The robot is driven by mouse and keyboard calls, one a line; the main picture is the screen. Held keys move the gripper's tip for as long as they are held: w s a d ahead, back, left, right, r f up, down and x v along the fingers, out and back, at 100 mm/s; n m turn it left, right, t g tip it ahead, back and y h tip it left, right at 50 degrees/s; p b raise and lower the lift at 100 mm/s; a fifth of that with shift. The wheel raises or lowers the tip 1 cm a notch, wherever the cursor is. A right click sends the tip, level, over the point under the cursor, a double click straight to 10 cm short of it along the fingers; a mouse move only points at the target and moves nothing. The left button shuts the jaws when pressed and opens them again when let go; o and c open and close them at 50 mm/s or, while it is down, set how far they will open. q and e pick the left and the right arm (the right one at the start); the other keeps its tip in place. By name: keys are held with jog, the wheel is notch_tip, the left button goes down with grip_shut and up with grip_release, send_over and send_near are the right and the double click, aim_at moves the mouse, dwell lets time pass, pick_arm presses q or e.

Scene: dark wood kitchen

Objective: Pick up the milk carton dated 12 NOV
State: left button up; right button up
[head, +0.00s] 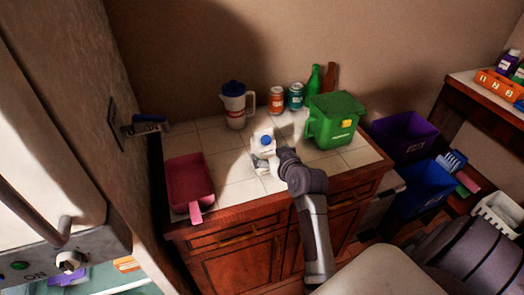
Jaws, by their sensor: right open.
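A white milk carton (262,133) with a blue cap stands on the tiled counter, near its middle. No date can be read on it at this size. My right arm reaches in from the lower right, and my right gripper (261,163) is open at the carton's near side. The gripper and wrist hide the carton's lower part, so I cannot tell whether the fingers touch it. My left gripper is not in view.
A pink tray (188,182) lies left on the counter (228,180). Behind stand a white jug (235,106), an orange can (277,100), a teal can (295,97) and two bottles. A green bin (335,118) stands right. Purple and blue crates lie beyond the counter's right end.

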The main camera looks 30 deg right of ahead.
aim_at(267, 150)
jog(key=shift+w+f, duration=0.15)
jog(key=shift+w, duration=0.3)
jog(key=shift+w+d, duration=0.1)
jog(key=shift+w, duration=0.05)
jog(key=p+x, duration=0.1)
jog(key=x, duration=0.3)
jog(key=shift+d, duration=0.2)
jog(key=shift+w+d+f+p, duration=0.1)
jog(key=shift+w+f+p, duration=0.2)
jog(key=shift+w, duration=0.15)
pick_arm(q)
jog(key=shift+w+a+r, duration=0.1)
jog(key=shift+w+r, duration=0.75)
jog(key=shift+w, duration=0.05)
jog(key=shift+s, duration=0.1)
pick_arm(e)
jog(key=shift+s, duration=0.1)
jog(key=shift+c, duration=0.9)
jog(key=c, duration=1.4)
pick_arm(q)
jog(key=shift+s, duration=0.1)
pick_arm(e)
jog(key=shift+r, duration=0.15)
jog(key=shift+c, duration=0.8)
